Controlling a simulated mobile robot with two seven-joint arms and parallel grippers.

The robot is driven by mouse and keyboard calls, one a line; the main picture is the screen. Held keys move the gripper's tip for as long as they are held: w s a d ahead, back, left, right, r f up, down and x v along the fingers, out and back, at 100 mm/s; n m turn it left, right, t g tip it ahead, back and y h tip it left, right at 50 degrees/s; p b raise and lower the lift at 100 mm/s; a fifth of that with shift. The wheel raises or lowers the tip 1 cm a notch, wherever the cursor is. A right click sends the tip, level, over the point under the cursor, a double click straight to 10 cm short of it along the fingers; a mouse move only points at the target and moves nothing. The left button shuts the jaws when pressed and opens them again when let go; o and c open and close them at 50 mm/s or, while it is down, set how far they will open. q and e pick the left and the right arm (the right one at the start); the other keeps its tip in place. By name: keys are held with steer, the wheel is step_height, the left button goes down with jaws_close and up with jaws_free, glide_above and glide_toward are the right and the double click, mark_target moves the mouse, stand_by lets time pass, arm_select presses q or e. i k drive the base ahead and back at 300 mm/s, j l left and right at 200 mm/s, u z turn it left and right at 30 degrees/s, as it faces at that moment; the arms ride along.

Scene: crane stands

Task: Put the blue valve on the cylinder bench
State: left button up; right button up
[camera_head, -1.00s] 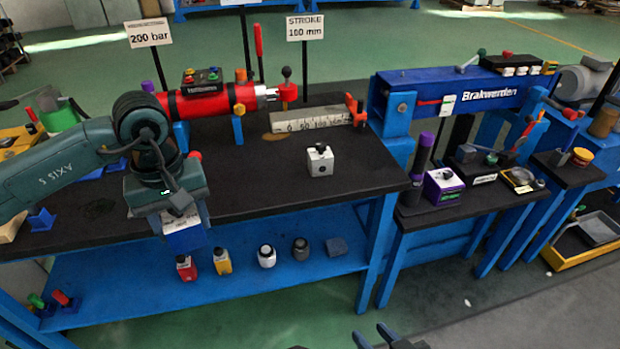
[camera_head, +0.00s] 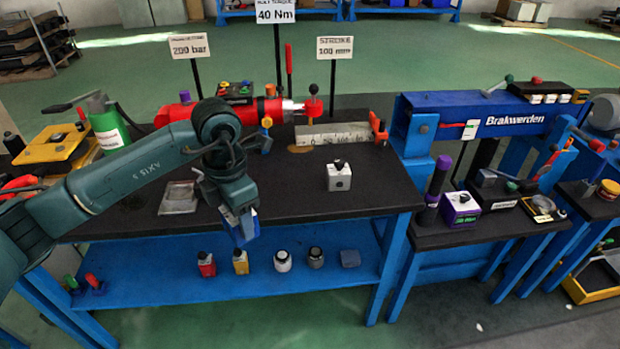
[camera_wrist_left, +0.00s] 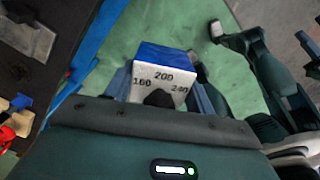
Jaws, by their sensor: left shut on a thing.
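The blue valve (camera_wrist_left: 162,78) is a small block with a blue top, a white face marked 160, 200 and 240, and a dark knob. My left gripper (camera_head: 242,232) is shut on it; a finger shows on each side of it in the left wrist view. In the head view the valve is mostly hidden, and the gripper hangs pointing down at the bench's front edge. The cylinder bench (camera_head: 290,190) has a black top and blue legs and carries a red cylinder (camera_head: 230,108). My right gripper is out of the head view; dark arm parts show in the wrist view, fingers unclear.
A white block with a black knob (camera_head: 339,178) and a flat clear tray (camera_head: 178,198) stand on the bench top, with bare top between them. A scale block (camera_head: 333,134) lies behind. A purple block (camera_head: 461,208) stands on the right bench.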

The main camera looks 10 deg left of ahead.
mark_target(275, 187)
steer(key=i, duration=0.85)
